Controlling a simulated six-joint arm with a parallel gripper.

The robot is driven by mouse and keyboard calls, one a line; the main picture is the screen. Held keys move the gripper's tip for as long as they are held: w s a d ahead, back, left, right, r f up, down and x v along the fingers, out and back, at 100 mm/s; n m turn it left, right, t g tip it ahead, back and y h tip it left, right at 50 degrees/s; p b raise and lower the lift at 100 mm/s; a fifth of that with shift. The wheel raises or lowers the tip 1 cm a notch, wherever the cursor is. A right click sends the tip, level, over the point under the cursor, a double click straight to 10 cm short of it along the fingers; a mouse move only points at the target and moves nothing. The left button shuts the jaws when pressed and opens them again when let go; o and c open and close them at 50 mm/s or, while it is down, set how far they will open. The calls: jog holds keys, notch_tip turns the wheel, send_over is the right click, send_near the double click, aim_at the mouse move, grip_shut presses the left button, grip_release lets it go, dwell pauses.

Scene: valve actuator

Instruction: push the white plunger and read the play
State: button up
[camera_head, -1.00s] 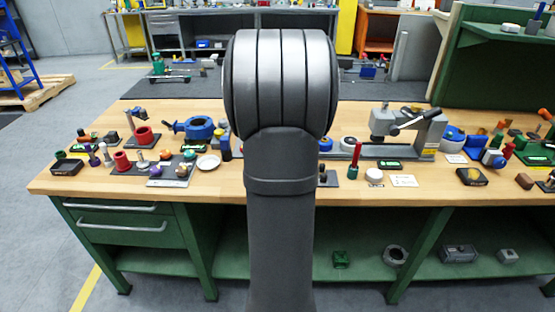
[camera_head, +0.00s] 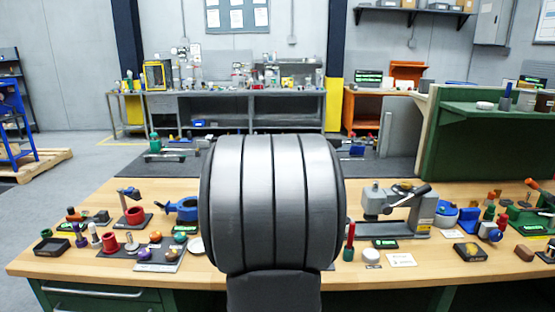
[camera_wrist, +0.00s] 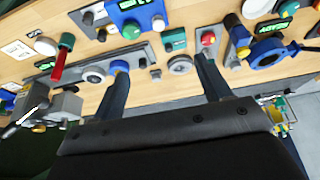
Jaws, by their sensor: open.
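I cannot tell for sure which part is the white plunger. A short white round piece (camera_head: 371,256) stands on the bench front, right of my arm. In the wrist view a white round piece (camera_wrist: 45,46) is at the upper left, and a white knob (camera_wrist: 258,8) is at the upper right. A blue valve body (camera_head: 183,208) stands left of my arm; a blue valve part (camera_wrist: 265,52) also shows in the wrist view. My gripper (camera_wrist: 161,66) is open, its two fingers wide apart, with nothing seen held. My arm hides the bench middle and the gripper in the head view.
The wooden bench (camera_head: 80,265) is crowded with small fixtures. A grey press-like device (camera_head: 400,208) stands right of my arm. In the wrist view a blue box with a green knob (camera_wrist: 138,16) and a red knob (camera_wrist: 208,39) lie beyond the fingers. A green shelf unit (camera_head: 490,135) rises at right.

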grip_shut()
dwell(1.4)
